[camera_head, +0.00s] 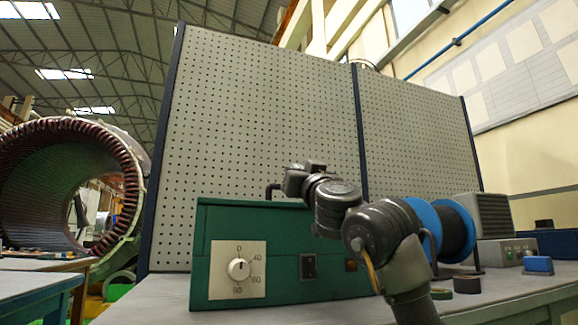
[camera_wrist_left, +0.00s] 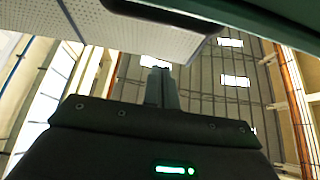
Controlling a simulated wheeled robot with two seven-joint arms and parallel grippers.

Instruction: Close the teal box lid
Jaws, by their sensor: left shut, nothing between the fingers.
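The teal box (camera_head: 286,286) stands on the grey bench in the head view, with a dial and a switch on its front. Its top is seen almost edge-on, and an arm covers its right part, so I cannot tell how its lid stands. A teal edge (camera_wrist_left: 285,18) crosses the upper right of the left wrist view; I cannot tell whether it is lid or body. My left gripper (camera_wrist_left: 162,88) is shut and empty in that view, apart from this edge. In the head view a dark arm of mine reaches up-left over the box; its fingertips cannot be made out.
A pegboard panel (camera_head: 270,120) stands behind the box. To the right are a blue-flanged spool (camera_head: 458,230), a grey vented unit (camera_head: 493,214) and a small blue block (camera_head: 538,264). A large stator ring (camera_head: 125,165) is at the left.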

